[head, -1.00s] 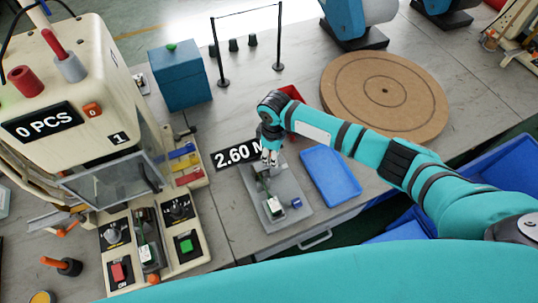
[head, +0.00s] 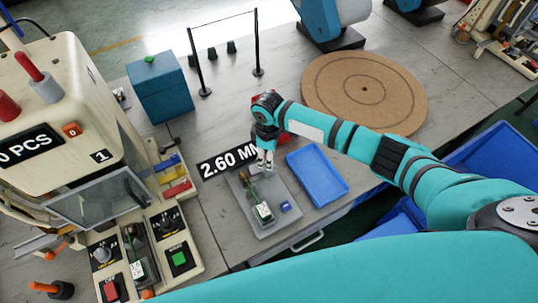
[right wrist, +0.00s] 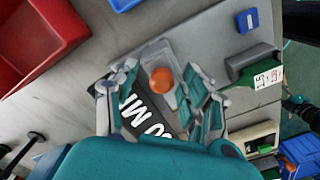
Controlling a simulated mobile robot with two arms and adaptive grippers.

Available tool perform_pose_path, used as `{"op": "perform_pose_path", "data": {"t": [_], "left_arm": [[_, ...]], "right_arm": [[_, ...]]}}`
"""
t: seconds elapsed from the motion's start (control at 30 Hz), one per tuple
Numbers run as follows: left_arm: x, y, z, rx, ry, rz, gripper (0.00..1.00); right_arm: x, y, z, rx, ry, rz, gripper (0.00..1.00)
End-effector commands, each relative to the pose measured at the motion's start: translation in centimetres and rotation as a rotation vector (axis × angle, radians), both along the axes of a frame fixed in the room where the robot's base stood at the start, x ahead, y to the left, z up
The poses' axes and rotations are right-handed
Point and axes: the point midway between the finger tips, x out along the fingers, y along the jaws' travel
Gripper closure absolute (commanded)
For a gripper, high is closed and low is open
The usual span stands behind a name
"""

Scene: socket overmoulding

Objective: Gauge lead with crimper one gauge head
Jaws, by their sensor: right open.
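My right gripper (head: 265,164) is over the far end of the fixture. In the right wrist view my right gripper (right wrist: 158,72) is open, with an orange round knob (right wrist: 161,82) between its fingers. Contact with the knob cannot be told. My left gripper is out of view.
A blue block (head: 286,206) sits on the fixture. A blue tray (head: 317,175) lies to its right, and a red bin (right wrist: 30,45) is partly behind my arm. The cream machine (head: 50,125) stands left. A round wooden board (head: 365,90) lies at the back right.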

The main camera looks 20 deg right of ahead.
Motion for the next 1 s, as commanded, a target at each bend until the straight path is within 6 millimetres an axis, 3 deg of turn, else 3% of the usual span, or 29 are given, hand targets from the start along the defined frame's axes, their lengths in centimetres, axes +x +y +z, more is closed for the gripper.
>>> {"op": "perform_pose_path", "data": {"t": [0.5,0.7,1.0], "left_arm": [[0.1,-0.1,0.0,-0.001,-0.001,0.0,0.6],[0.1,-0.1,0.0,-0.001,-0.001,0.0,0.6],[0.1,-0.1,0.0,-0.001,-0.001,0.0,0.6]], "right_arm": [[0.2,-0.2,9.8,0.002,-0.005,-0.002,0.53],[0.1,-0.3,11.4,0.0,-0.002,-0.002,0.53],[0.1,-0.3,11.5,0.0,-0.002,-0.002,0.53]]}}
